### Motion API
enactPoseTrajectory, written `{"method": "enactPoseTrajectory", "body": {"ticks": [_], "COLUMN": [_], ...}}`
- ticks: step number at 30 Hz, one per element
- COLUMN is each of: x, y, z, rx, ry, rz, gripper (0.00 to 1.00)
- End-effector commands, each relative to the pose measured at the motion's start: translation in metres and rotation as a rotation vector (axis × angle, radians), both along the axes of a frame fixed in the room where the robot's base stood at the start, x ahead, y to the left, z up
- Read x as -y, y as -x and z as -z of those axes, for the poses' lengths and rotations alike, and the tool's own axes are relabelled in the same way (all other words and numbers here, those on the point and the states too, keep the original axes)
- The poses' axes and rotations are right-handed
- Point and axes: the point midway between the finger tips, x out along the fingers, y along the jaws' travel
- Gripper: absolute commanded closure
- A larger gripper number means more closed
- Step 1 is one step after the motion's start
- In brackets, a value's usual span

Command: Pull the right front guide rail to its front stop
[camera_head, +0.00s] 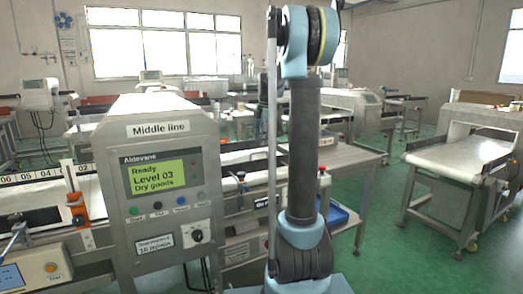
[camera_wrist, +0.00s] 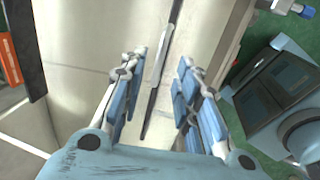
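The metal detector (camera_head: 165,185) with the "Middle line" label stands left of centre in the head view, its screen reading Ready, Level 03, Dry goods. A dark rail (camera_head: 246,166) runs along the belt to its right, partly hidden by my arm. My gripper (camera_wrist: 157,78) is open in the wrist view, with its blue-padded fingers apart over a pale surface. A thin bar (camera_wrist: 155,80), part pale and part dark, shows between the fingers. I cannot tell whether it is the right front guide rail, and no finger clearly touches it.
An orange bracket (camera_head: 76,208) and a numbered scale (camera_head: 30,175) are left of the detector. A blue tray (camera_head: 338,214) sits below the belt on the right. Another conveyor (camera_head: 455,160) stands far right, with open green floor before it. A blue-ended knob (camera_wrist: 304,10) shows in the wrist view.

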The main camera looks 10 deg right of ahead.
Motion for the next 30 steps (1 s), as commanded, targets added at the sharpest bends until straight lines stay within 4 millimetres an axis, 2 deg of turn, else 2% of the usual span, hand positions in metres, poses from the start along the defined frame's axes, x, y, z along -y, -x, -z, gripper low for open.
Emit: {"method": "enactPoseTrajectory", "body": {"ticks": [3, 10, 23, 27, 30], "x": [-0.001, -0.003, -0.003, -0.003, -0.003], "y": [-0.004, -0.009, -0.01, -0.01, -0.01], "z": [0.02, 0.045, 0.053, 0.053, 0.053], "rx": [0.0, 0.0, 0.0, 0.0, 0.0], "ry": [0.0, 0.0, 0.0, 0.0, 0.0], "rz": [0.0, 0.0, 0.0, 0.0, 0.0], "gripper": [0.7, 0.7, 0.7, 1.0, 1.0]}}
